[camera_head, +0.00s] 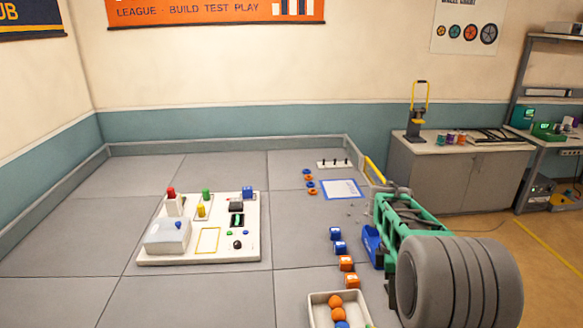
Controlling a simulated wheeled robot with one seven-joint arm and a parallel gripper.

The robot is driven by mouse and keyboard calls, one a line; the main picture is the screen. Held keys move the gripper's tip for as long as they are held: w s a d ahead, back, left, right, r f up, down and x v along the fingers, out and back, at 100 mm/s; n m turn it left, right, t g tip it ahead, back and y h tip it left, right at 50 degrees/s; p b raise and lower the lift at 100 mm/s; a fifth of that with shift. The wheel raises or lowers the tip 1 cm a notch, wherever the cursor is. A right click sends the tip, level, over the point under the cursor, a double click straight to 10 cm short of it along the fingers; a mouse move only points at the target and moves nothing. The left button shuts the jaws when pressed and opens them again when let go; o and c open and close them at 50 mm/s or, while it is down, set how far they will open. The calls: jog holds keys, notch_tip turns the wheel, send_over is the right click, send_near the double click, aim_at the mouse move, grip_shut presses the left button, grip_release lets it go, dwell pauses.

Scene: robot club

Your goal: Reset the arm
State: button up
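My gripper does not show clearly anywhere in the head view, so its position and state cannot be seen. On the right stands a green-framed structure (393,222) with a large grey ribbed, wheel-like drum (457,283) at its near end. A blue part (371,245) and a yellow bar are at its far end. I cannot tell whether it is part of me. It hides the right edge of the grey tiled surface.
A white board (200,258) with coloured parts lies on the tiles. Blue and orange blocks (346,264) form a row beside a tray (315,300) of balls. A blue-and-white sheet (342,189) and a pegged strip (334,164) lie farther back. The left tiles are clear. A grey cabinet (440,182) stands behind.

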jog(key=s+a+r+m+t, duration=0.3)
jog(key=s+a+m, duration=0.4)
jog(key=s+a+r+m+t+y+b, duration=0.1)
jog(key=s+a+r+m+t, duration=0.2)
jog(key=s+a+m, duration=0.4)
jog(key=shift+r+t, duration=0.15)
jog(key=shift+t, duration=0.35)
